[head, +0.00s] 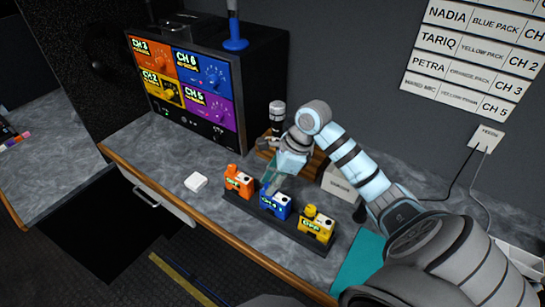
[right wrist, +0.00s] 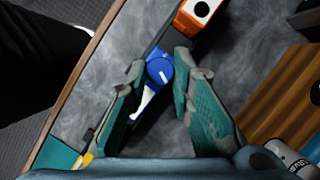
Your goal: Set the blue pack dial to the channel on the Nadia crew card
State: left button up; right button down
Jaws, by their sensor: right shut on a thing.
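The blue pack (head: 275,206) stands in the middle of a dark rack on the counter. Its small label is too small to read surely. Its round blue dial with a white pointer (right wrist: 161,70) shows in the right wrist view. My right gripper (head: 270,184) reaches down onto this pack, its teal fingers shut on the dial from both sides; it also shows in the right wrist view (right wrist: 161,62). The Nadia crew card (head: 478,20) on the wall reads BLUE PACK; its channel number is cut off by the picture edge. My left gripper is not in view.
The orange pack (head: 238,182) and yellow pack (head: 317,225) stand close on either side in the same rack (head: 289,230). A monitor (head: 183,85) with four coloured channel panels stands behind left; its blue panel seems to read CH 6. A white block (head: 196,182) lies left.

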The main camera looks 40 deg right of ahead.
jog(key=m, duration=0.2)
jog(key=m+t+h, duration=0.1)
jog(key=m, duration=0.1)
jog(key=shift+s+a+m+b, duration=0.1)
jog(key=shift+a+m+b, duration=0.05)
jog(key=shift+m+b, duration=0.15)
jog(key=shift+h, duration=0.3)
jog(key=c, duration=1.4)
grip_release()
jog(key=v, duration=1.2)
jog(key=shift+s, duration=0.1)
